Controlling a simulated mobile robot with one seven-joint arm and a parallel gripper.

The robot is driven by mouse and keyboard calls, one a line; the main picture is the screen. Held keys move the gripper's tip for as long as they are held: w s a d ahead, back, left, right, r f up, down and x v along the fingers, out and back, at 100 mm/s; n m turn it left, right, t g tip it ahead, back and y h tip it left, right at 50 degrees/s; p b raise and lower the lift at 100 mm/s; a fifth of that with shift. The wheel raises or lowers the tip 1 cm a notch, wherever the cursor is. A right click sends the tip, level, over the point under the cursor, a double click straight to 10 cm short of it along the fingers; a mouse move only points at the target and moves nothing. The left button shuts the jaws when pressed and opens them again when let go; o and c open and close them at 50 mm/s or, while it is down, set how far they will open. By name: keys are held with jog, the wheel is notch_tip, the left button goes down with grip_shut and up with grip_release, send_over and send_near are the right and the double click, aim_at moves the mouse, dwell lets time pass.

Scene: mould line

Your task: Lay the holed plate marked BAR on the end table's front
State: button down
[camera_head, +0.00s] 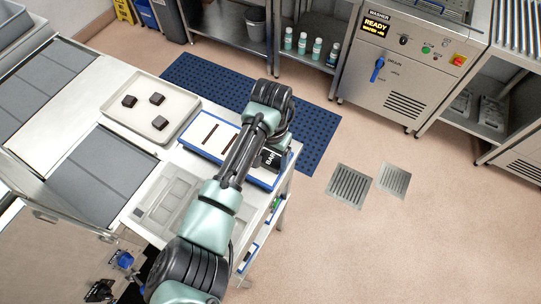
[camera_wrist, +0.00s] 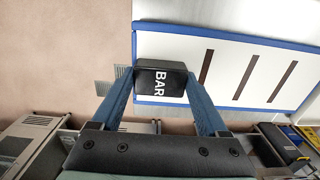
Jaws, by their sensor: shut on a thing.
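The holed plate (camera_head: 208,141) is white with a blue rim and dark slots. It shows in the wrist view (camera_wrist: 224,68) with three slots. A black block lettered BAR (camera_wrist: 158,78) is at one end of it, and its lettering also shows in the head view (camera_head: 270,158). My gripper (camera_wrist: 160,86) is shut on this block, one blue finger on each side. The plate is over the right end of the end table (camera_head: 140,208); I cannot tell whether it touches the top. My arm hides part of the plate in the head view.
A tray (camera_head: 180,121) with three dark pieces stands beside the plate. A pale grey mould (camera_head: 165,208) lies on the table's near part. Blue-edged items are on a shelf below. A blue mat (camera_head: 225,82) lies on the floor beyond; open floor is at right.

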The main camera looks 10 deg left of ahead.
jog(key=shift+f+b, duration=0.35)
jog(key=shift+f, duration=0.25)
grip_release()
notch_tip(320, 180, up, 13)
jog(key=b, duration=0.1)
jog(key=shift+b, duration=0.4)
